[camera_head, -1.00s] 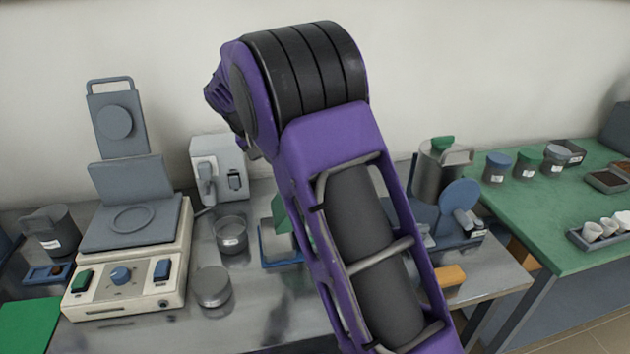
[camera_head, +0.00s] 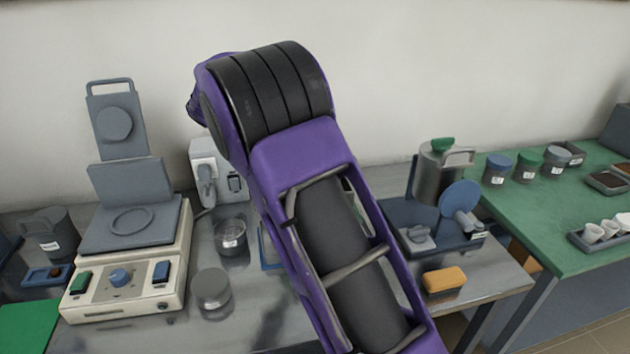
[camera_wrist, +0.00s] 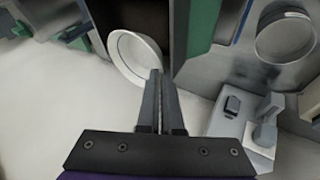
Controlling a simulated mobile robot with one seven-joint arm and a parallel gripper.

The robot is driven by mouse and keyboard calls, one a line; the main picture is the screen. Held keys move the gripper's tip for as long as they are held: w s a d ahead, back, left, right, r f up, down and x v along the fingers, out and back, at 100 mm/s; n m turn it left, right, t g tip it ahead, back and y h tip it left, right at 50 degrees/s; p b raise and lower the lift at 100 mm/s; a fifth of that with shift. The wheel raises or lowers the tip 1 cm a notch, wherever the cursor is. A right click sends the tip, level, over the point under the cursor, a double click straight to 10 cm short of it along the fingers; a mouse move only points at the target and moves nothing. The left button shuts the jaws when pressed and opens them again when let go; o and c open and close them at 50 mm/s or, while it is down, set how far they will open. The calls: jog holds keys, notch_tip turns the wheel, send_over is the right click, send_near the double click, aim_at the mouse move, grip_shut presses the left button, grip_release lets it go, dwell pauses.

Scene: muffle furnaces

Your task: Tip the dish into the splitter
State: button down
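A pale round dish (camera_wrist: 117,40) shows in the wrist view as a tilted ring, just beyond my fingertips. My gripper (camera_wrist: 157,75) is there with its fingers nearly together, and the dish's rim meets their tips. Beside the dish stands a dark grey and green upright body (camera_wrist: 203,25), which looks like the splitter; whether the dish touches it I cannot tell. What the dish holds is not clear. In the head view my arm hides the dish, the gripper and most of the splitter. Only part of a blue tray (camera_head: 268,252) shows at the arm's left edge.
To the right are a metal canister (camera_head: 430,178) and an orange block (camera_head: 444,280).

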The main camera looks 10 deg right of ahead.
jog(key=shift+r+p, duration=0.3)
jog(key=shift+r, duration=1.85)
